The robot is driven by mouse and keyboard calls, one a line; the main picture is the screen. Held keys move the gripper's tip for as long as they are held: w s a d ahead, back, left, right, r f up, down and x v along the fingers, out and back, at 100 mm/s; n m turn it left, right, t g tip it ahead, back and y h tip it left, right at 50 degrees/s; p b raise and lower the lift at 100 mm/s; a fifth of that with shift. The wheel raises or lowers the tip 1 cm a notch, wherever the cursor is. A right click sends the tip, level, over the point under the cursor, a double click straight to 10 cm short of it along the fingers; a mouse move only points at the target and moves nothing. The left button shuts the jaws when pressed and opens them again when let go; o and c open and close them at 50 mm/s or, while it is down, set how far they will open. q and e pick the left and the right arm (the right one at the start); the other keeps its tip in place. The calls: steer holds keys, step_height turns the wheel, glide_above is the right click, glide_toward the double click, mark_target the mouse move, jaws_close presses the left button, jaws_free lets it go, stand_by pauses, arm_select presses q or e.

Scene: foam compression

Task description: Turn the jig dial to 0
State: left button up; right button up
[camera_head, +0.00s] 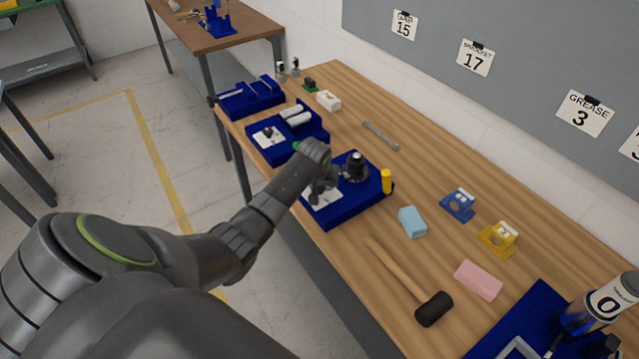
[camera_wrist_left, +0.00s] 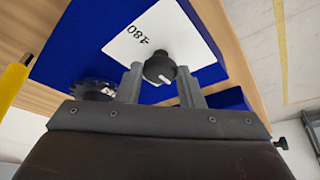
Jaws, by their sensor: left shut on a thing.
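The jig is a blue base (camera_head: 345,212) near the front edge of the bench, with a white dial plate (camera_head: 325,203). In the left wrist view the plate (camera_wrist_left: 186,38) carries an upside-down "180" and a black dial knob (camera_wrist_left: 158,66) with a white pointer mark. The mark points down and slightly right in that view, away from the "180". My left gripper (camera_head: 320,188) reaches down over the plate. Its two fingers (camera_wrist_left: 160,82) are shut on the knob, one on each side. No 0 mark on the plate shows. My right gripper is not in view.
A dark round part (camera_head: 355,167) and a yellow post (camera_head: 386,181) stand close to the gripper. A light blue block (camera_head: 412,222), a mallet (camera_head: 433,308) and a pink block (camera_head: 478,280) lie to the right. Another blue fixture (camera_head: 290,147) stands to the left.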

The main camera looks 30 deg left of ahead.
arm_select(q)
steer(key=o, duration=1)
steer(key=shift+c, duration=0.2)
steer(key=shift+r, duration=0.1)
steer(key=b+v, duration=0.3)
steer(key=v, duration=1.4)
steer(key=shift+s, duration=0.15)
